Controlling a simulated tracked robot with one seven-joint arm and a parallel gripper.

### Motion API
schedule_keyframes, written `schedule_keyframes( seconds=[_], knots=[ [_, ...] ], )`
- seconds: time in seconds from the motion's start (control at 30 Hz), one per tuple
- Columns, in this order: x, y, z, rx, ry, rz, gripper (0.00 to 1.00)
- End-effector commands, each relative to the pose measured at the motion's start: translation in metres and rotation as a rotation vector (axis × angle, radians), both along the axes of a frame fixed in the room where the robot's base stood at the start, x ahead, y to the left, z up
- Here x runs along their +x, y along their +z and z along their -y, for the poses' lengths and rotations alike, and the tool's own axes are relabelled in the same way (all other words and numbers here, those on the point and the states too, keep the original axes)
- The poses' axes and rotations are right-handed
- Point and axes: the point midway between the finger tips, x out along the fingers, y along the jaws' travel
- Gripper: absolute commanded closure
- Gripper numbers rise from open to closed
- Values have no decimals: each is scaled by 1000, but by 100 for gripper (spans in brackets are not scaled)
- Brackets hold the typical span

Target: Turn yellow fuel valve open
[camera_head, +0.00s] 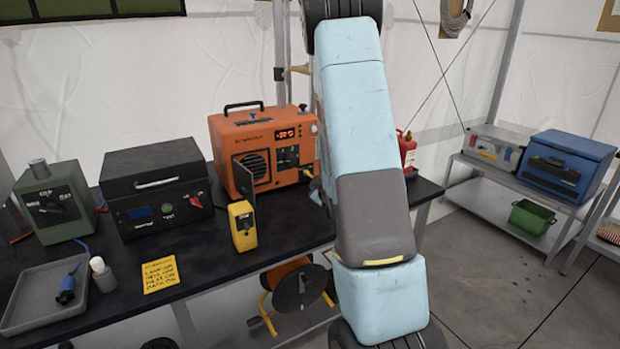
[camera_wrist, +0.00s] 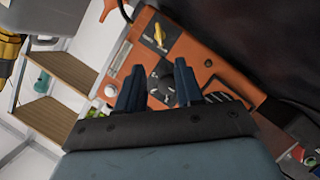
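The orange heater unit (camera_head: 235,135) stands on the black bench, with a lit red display and a control panel on its front. The small yellow fuel valve (camera_head: 306,173) is low on that panel, partly beside my arm. In the wrist view the yellow valve (camera_wrist: 158,35) sits on a dark plate of the orange panel (camera_wrist: 185,48). My gripper (camera_wrist: 157,72) is open, its two dark fingers apart and empty. In the head view my arm hides the gripper.
A yellow box (camera_head: 242,226) stands on the bench in front of the heater. A black case (camera_head: 155,185) and a green unit (camera_head: 55,200) are to the left. A red extinguisher (camera_head: 406,150) is just right of my arm.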

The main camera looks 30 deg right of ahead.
Motion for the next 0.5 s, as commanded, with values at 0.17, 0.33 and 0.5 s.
schedule_keyframes(
  seconds=[0.17,0.33,0.5],
  knots=[
    [3,-8,4,-20,5,11,64],
    [19,-12,9,-21,6,12,64],
    [46,-20,16,-20,5,11,64]
  ],
)
